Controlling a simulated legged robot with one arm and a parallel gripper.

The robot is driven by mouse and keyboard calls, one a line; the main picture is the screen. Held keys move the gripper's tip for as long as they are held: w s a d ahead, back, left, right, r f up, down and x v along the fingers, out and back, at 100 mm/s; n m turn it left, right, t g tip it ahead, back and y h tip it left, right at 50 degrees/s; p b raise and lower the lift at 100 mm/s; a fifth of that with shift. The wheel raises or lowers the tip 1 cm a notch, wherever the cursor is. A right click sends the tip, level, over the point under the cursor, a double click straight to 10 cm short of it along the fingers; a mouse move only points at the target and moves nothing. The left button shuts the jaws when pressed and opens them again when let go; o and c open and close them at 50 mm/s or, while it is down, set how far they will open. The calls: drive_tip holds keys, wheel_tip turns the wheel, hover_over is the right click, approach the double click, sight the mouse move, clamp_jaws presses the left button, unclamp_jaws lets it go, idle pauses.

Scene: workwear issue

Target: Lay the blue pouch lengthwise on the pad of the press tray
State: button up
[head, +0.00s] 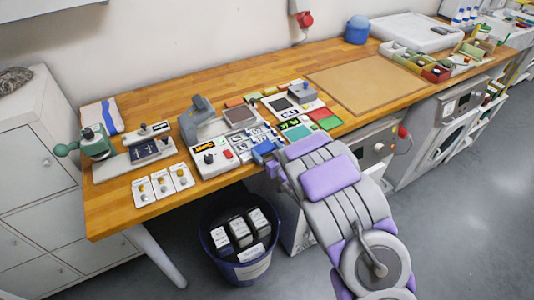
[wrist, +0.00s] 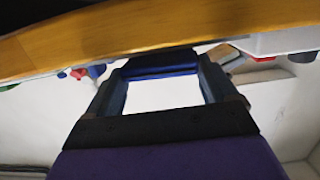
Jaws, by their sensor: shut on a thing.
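My gripper (head: 270,164) is at the front edge of the wooden table, at the end of my purple and grey arm. It is shut on the blue pouch (head: 262,150), which shows as a small blue shape near the edge. In the wrist view the pouch (wrist: 162,70) is a dark blue band across the far ends of the two fingers. Most of the pouch is hidden. A grey press-like device with a brownish pad (head: 239,116) stands behind it, to the left. I cannot tell for sure whether this is the press tray.
Keypad-like panels and a control box (head: 212,158) crowd the table around my gripper. A green-handled device (head: 97,143) stands at left. A blue bin (head: 240,245) with boxes is on the floor below. A tan mat (head: 365,82) lies bare at right.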

drive_tip(key=shift+d+r, duration=0.15)
drive_tip(key=shift+d, duration=0.1)
drive_tip(key=shift+f, duration=0.35)
drive_tip(key=o, duration=1)
drive_tip(key=shift+a, duration=0.2)
drive_tip(key=shift+s+d+r, duration=0.1)
drive_tip(key=shift+d+r, duration=0.05)
drive_tip(key=shift+r, duration=0.3)
drive_tip(key=shift+f+p+v, duration=0.2)
drive_tip(key=shift+p+v, duration=2.9)
drive_tip(key=shift+v, duration=2.8)
